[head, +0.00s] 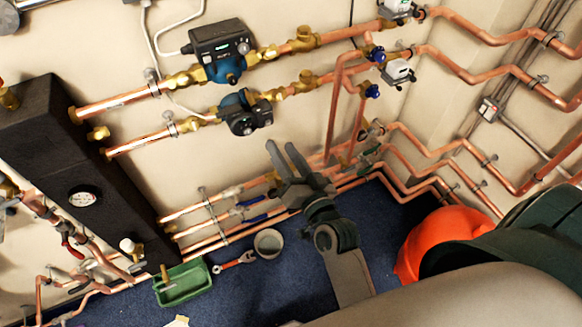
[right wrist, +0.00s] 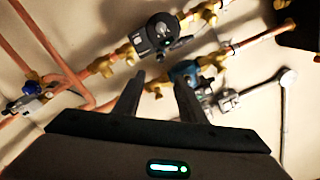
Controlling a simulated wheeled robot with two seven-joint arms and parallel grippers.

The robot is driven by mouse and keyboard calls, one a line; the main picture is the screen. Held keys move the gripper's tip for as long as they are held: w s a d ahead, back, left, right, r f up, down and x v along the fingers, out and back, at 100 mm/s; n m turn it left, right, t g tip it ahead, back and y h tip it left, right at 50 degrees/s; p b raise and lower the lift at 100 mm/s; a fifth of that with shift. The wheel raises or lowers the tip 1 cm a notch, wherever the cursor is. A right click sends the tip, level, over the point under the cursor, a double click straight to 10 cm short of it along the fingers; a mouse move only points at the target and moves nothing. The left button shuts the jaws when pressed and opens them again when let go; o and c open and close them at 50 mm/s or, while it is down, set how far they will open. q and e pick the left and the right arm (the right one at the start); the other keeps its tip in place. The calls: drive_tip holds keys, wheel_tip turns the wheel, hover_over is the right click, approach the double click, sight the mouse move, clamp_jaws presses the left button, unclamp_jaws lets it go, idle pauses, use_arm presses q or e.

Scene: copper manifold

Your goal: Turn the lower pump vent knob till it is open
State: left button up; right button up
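The lower pump (head: 243,114) is a dark round-faced unit on the lower copper pipe on the wall. It also shows at the top of the right wrist view (right wrist: 160,35), with a small grey knob-like part (right wrist: 166,30) on its face. I cannot tell the vent knob's turn position. My right gripper (head: 279,146) is open and empty, below and right of the lower pump, apart from it. Its two fingers (right wrist: 155,92) point towards the pumps in the right wrist view. My left gripper is not in view.
The upper pump (head: 222,52), blue and black, sits just above. A black manifold block (head: 60,150) stands left. Copper pipes with blue-handled valves (head: 372,91) run right. On the blue floor are a green tray (head: 196,280), a wrench (head: 236,261), a grey cup (head: 268,242) and an orange rounded object (head: 430,235).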

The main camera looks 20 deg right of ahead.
drive_tip(key=shift+s+b, duration=0.45)
drive_tip(key=shift+s, duration=1.45)
drive_tip(key=shift+f, duration=0.1)
drive_tip(key=s+a+f+n+g+y+b, duration=0.1)
drive_tip(key=a+f+n+g+b, duration=0.15)
drive_tip(key=f, duration=1.45)
drive_tip(key=s+a+f+n+g+b, duration=0.15)
drive_tip(key=f+g, duration=0.25)
drive_tip(key=f, duration=1.3)
drive_tip(key=s+f+n+g, duration=0.1)
drive_tip(key=s+f, duration=0.3)
drive_tip(key=f, duration=0.3)
drive_tip(key=s+f+g, duration=0.2)
drive_tip(key=s+f, duration=0.1)
drive_tip(key=f, duration=0.4)
drive_tip(key=s+d+f+n+g+b, duration=0.2)
drive_tip(key=s+d+f+g, duration=0.15)
drive_tip(key=s+f, duration=1.1)
drive_tip(key=s+d+f+n+g+b, duration=0.1)
drive_tip(key=s+d+f+g, duration=0.1)
drive_tip(key=s+f, duration=0.3)
drive_tip(key=s+d+f+n+g+h+b, duration=0.1)
drive_tip(key=s+d+f, duration=0.3)
drive_tip(key=s, duration=0.8)
drive_tip(key=shift+d+f+g+h, duration=0.3)
drive_tip(key=shift+f+g, duration=0.2)
